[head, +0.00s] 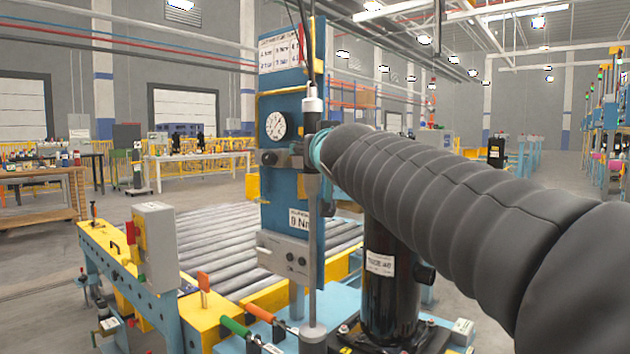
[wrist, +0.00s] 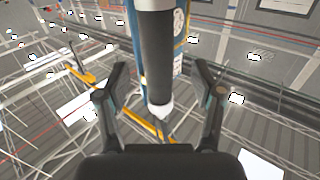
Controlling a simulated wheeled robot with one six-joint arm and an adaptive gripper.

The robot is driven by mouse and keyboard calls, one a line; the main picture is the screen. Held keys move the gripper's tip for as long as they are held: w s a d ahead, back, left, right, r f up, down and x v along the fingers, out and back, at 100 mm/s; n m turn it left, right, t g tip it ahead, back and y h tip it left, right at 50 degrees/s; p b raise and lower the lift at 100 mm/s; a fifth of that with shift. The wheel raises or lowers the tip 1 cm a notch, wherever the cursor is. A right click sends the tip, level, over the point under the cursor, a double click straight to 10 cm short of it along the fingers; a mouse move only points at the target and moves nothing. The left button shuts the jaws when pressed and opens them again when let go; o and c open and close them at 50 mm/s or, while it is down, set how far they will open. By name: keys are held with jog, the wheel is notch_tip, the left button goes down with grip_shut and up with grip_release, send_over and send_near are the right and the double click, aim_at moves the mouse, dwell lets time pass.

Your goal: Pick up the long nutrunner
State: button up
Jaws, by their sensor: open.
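The long nutrunner (head: 313,235) hangs upright in front of the blue panel (head: 280,100), with a pale upper end and a wide pale foot at the bottom. In the wrist view the nutrunner (wrist: 156,60) is a dark cylinder with a whitish end, running down the middle between the fingers. My gripper (wrist: 160,70) is open, one finger on each side of it, with gaps showing on both sides. In the head view my gripper (head: 310,158) is at the upper part of the nutrunner and is mostly hidden by my sleeved arm.
A dial gauge (head: 276,125) is on the panel close to my gripper. A black cylinder (head: 390,290) stands right of the nutrunner. A roller conveyor (head: 220,240) lies behind to the left. Orange- and green-handled tools (head: 235,326) lie at the front.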

jog(key=shift+f+p+x, duration=0.1)
jog(key=shift+p+x, duration=0.3)
jog(key=shift+x, duration=0.9)
jog(key=shift+f+p+x, duration=0.15)
jog(key=shift+p+x, duration=0.2)
jog(key=shift+x, duration=1)
jog(key=shift+d, duration=0.15)
grip_shut()
jog(key=shift+r, duration=0.25)
